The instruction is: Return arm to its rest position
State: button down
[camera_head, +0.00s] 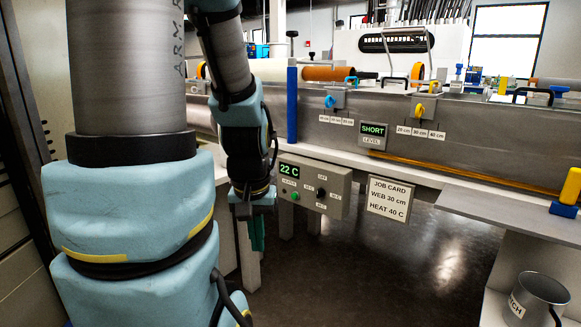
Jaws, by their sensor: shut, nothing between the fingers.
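My arm (235,95) hangs down left of the middle, with its wrist just left of the grey control box. My gripper (257,240) points downward below the wrist, in front of a pale leg of the bench. It is shut and holds nothing. Its fingers look small and dark green, and it appears clear of the control box. A large part of my own arm fills the left foreground and hides what lies behind it.
The control box (314,187) reads 22 C with a green lamp lit. A job card (389,199) hangs beside it. The long grey bath (460,125) has a level display (373,135) reading SHORT. A grey shelf (510,212) juts out at right above a metal pot (537,298). The middle floor is clear.

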notch_tip(320, 180, up, 16)
jog(key=p, duration=1.4)
jog(key=shift+r, duration=0.25)
jog(key=c, duration=1.6)
grip_release()
